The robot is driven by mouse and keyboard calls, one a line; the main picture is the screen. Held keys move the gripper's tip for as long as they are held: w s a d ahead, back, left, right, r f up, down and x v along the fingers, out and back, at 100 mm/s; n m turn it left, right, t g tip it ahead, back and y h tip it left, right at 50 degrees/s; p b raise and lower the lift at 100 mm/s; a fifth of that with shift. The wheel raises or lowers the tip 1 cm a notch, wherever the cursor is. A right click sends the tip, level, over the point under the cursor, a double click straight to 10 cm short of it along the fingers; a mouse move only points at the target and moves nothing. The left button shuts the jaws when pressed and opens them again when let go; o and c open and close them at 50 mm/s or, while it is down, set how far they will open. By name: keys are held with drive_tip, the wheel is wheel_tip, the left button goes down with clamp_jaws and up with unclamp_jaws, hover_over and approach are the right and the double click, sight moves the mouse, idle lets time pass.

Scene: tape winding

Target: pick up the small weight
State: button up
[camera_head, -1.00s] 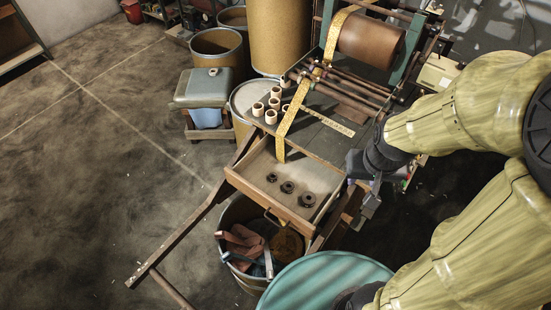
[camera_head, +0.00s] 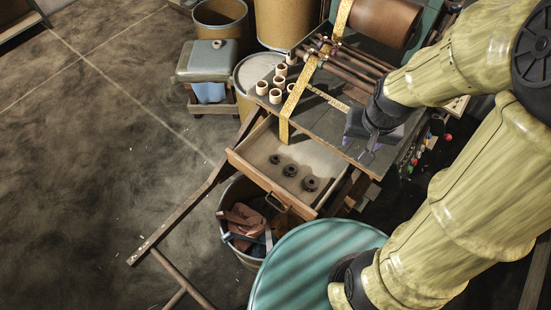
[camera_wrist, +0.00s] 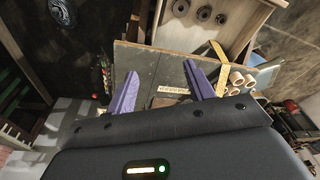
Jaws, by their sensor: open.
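Three dark round weights lie in a row in the open wooden drawer (camera_head: 262,141). The small weight (camera_head: 274,159) is at the far left of the row, with a middle-sized one (camera_head: 290,170) beside it and the largest (camera_head: 311,184) at the right. My gripper (camera_head: 367,157) is to the right of the drawer, near the table's edge, apart from the weights. In the wrist view my gripper (camera_wrist: 162,72) shows two spread purple fingers with nothing held between them. The weights show at the top of that view, the small one (camera_wrist: 235,21) at the right.
The workbench (camera_head: 325,120) carries several tan rings (camera_head: 276,96), a yellow tape (camera_head: 298,92) and a brown roll (camera_head: 380,20). The tape hangs down at the drawer's back edge. A bin with cloths (camera_head: 240,222) and a teal drum (camera_head: 315,262) stand below the drawer. Floor at left is clear.

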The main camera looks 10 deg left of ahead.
drive_tip(key=w+a+f+m, duration=0.1)
drive_tip(key=w+a+f, duration=0.3)
drive_tip(key=a, duration=0.3)
drive_tip(key=w+a+f+m+g, duration=0.1)
drive_tip(key=w+a+f+m, duration=0.1)
drive_tip(key=a+f, duration=0.3)
drive_tip(key=w+a+f+m+g, duration=0.1)
drive_tip(key=w+a+f, duration=0.3)
drive_tip(key=a, duration=0.6)
drive_tip(key=shift+w+f+m, duration=0.3)
drive_tip(key=shift+w+m, duration=0.1)
drive_tip(key=shift+w, duration=0.45)
wheel_tip(320, 180, down, 12)
drive_tip(key=shift+f+p, duration=0.1)
drive_tip(key=shift+p, duration=0.7)
drive_tip(key=shift+f, duration=0.15)
